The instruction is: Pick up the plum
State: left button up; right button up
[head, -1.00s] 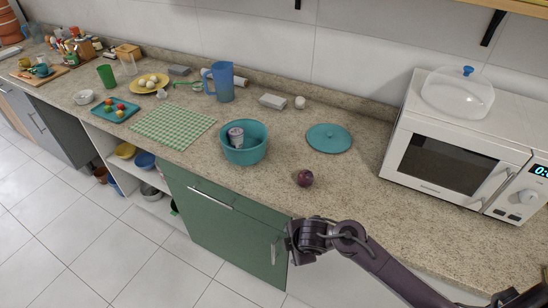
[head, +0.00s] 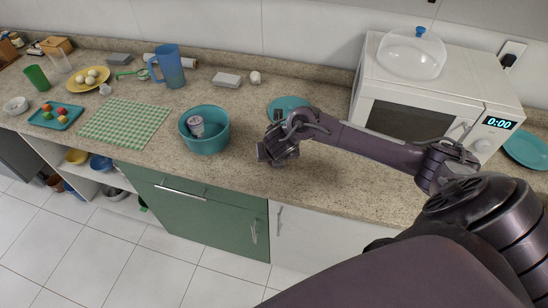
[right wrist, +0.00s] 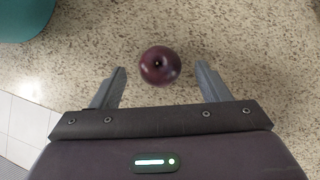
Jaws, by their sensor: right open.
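The plum (right wrist: 160,66) is dark purple and round and sits on the speckled counter, seen in the right wrist view. My right gripper (right wrist: 160,78) is open, with one finger to each side of the plum and apart from it. The plum lies near the level of the fingertips in that view. In the head view my right gripper (head: 272,153) is over the counter, right of the teal bowl, and the plum is hidden behind it. My left gripper is not in view.
The teal bowl (head: 208,144) with a small cup (head: 196,126) in it stands left of my right gripper. A teal lid (head: 284,103) lies behind my gripper, partly hidden. The white microwave (head: 440,100) stands at the right. The counter (head: 330,187) in front is clear.

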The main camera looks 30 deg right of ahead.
jog(key=shift+x, duration=0.95)
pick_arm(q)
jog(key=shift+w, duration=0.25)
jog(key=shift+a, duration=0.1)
pick_arm(e)
jog(key=c, duration=1.1)
jog(key=shift+o, duration=0.2)
jog(key=shift+r, duration=0.1)
